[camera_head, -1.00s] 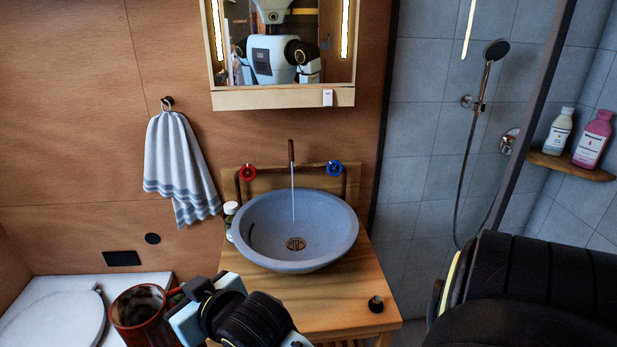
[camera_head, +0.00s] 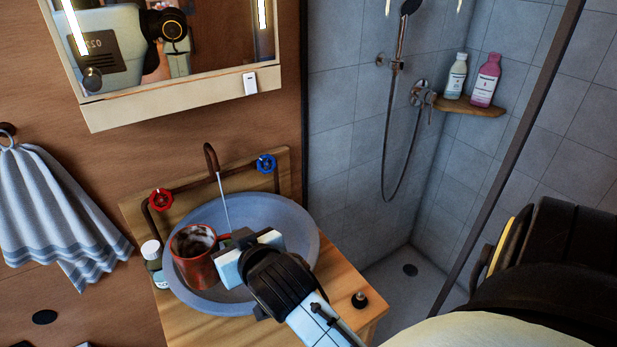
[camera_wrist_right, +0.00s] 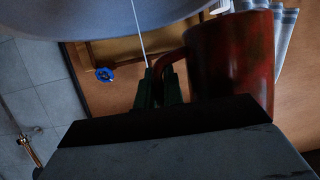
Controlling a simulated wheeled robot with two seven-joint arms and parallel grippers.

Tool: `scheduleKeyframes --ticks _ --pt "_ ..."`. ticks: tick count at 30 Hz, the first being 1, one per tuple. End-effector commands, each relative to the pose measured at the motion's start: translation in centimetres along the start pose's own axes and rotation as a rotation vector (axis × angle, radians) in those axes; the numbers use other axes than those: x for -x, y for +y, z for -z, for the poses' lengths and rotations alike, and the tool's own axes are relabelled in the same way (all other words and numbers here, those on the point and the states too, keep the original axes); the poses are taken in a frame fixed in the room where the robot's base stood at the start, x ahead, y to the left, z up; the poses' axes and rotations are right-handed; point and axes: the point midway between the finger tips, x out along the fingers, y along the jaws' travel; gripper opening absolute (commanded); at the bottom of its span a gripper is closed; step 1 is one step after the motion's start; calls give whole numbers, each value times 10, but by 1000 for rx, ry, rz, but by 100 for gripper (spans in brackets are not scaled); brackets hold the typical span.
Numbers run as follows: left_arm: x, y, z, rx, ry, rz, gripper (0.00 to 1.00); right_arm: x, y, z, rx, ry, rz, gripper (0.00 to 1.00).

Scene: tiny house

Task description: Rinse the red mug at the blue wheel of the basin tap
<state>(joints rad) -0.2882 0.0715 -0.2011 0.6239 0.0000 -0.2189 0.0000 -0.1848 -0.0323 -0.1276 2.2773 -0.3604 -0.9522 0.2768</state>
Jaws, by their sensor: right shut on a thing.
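My right gripper (camera_head: 238,245) is shut on the handle of the red mug (camera_head: 194,268). The mug is upright with dark stains inside and is held over the left part of the grey basin (camera_head: 298,222). The wrist view also shows the mug (camera_wrist_right: 235,60) with its handle between the fingers. A thin stream of water (camera_head: 224,203) falls from the tap spout (camera_head: 211,158), passing close to the right of the mug; I cannot tell whether it touches the gripper. The blue wheel (camera_head: 266,163) is right of the spout, the red wheel (camera_head: 160,199) left. My left gripper is not in view.
A small white-capped bottle (camera_head: 152,252) stands left of the basin. A small dark knob-like object (camera_head: 359,299) sits on the wooden counter (camera_head: 345,275) at right. The mirror cabinet (camera_head: 170,95) hangs above, and a towel (camera_head: 55,210) hangs at left.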

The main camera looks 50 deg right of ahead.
Motion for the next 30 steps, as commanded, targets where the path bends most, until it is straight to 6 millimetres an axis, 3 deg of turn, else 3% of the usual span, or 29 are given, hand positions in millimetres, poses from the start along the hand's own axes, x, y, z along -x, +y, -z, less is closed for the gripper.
scheduleKeyframes --ticks 1,8,15,22,30 --pt "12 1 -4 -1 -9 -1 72 -3 9 1 -26 -4 -62 0" --pt "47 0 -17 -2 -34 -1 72 -14 65 -12 -172 -5 -423 0" --pt "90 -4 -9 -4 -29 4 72 4 118 -15 -356 -3 -861 0" --pt "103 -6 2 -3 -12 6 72 17 131 -15 -426 0 -1022 0" --pt "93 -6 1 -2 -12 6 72 3 128 -15 -430 2 -1033 0"
